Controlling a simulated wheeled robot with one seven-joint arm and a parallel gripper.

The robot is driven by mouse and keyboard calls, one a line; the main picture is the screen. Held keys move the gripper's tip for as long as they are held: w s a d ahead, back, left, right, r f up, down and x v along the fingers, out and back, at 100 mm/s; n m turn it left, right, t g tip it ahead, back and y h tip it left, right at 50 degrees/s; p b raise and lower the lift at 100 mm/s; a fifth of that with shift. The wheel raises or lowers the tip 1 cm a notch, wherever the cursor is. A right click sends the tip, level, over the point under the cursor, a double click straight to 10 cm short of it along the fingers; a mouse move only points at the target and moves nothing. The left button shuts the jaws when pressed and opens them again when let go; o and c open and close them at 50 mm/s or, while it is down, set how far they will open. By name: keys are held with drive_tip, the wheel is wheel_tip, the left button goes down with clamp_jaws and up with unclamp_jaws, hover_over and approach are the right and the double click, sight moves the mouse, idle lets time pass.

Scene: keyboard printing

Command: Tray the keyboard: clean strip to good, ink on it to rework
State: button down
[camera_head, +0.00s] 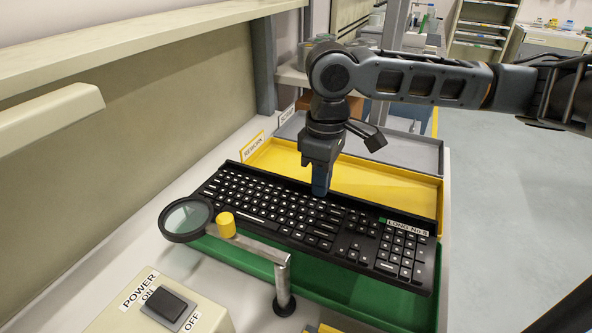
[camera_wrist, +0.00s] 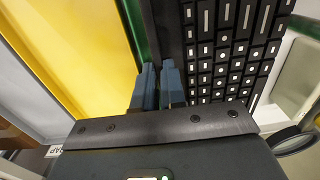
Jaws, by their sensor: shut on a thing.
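The black keyboard (camera_head: 345,243) has white legends and a white label (camera_head: 407,228) reading "LONG No.5" with a small green mark beside it. My gripper (camera_head: 321,188) is shut on the keyboard's far long edge. In the wrist view its blue-grey fingers (camera_wrist: 159,88) close on that edge, with the keys (camera_wrist: 225,45) to the right. The keyboard lies over the green tray (camera_head: 255,263), hiding most of it; I cannot tell whether it touches the tray. The yellow tray (camera_head: 375,185), by the "REWORK" sign (camera_head: 253,145), is behind it. I make out no ink on the keyboard.
A grey tray (camera_head: 415,152) by the "SCRAP" sign (camera_head: 286,116) is behind the yellow one. A magnifier (camera_head: 187,218) with a yellow knob (camera_head: 226,225) stands in front of the keyboard's left part. A power switch box (camera_head: 160,305) is at front left.

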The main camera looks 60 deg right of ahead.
drive_tip(key=shift+w, duration=0.1)
wheel_tip(320, 180, down, 4)
drive_tip(key=b, duration=0.4)
drive_tip(key=shift+f, duration=0.15)
drive_tip(key=shift+f+b, duration=0.75)
drive_tip(key=shift+f, duration=0.65)
drive_tip(key=shift+f, duration=0.4)
drive_tip(key=c, duration=1.1)
unclamp_jaws()
wheel_tip(320, 180, up, 7)
drive_tip(key=p, duration=0.6)
